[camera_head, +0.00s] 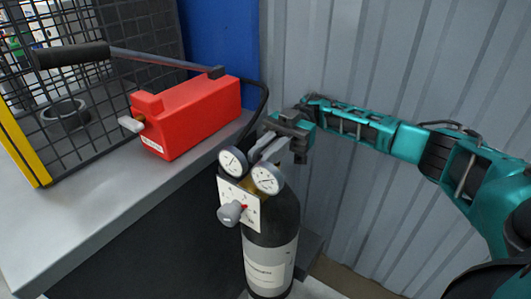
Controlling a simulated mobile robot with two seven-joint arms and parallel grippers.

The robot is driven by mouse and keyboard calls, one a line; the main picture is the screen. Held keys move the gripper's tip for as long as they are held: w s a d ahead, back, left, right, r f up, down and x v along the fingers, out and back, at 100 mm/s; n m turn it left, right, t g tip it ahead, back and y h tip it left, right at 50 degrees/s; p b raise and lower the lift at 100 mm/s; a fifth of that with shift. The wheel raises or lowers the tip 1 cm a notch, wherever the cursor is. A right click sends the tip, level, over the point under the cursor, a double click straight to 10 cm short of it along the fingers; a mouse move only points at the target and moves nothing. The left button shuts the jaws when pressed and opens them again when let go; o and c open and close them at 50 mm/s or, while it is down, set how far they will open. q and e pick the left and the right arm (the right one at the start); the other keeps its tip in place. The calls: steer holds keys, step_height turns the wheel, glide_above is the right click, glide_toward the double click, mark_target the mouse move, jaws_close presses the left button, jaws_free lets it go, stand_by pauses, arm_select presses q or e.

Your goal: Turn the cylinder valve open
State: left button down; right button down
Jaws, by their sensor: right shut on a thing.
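A dark gas cylinder (284,218) with a white label stands upright beside the bench. On top is a regulator with a left gauge (233,161), a right gauge (267,179), and a white plate (240,206) bearing a grey knob (231,213). My right gripper (264,149) reaches in from the right, just behind and above the gauges. Its fingers point down toward the cylinder top and are shut on the cylinder valve, which is mostly hidden by the fingers and gauges. My left gripper is not in view.
A red hand pump (186,115) with a long lever (150,59) sits on the grey bench (60,222) at left. A black hose (264,103) runs from it toward the cylinder. A black mesh guard (140,28) stands at the back left. A corrugated wall (410,65) is close behind.

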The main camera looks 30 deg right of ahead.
mark_target(266, 150)
steer(key=shift+r, duration=0.1)
stand_by(0.3)
steer(key=c, duration=1.2)
jaws_free()
steer(key=shift+o, duration=0.2)
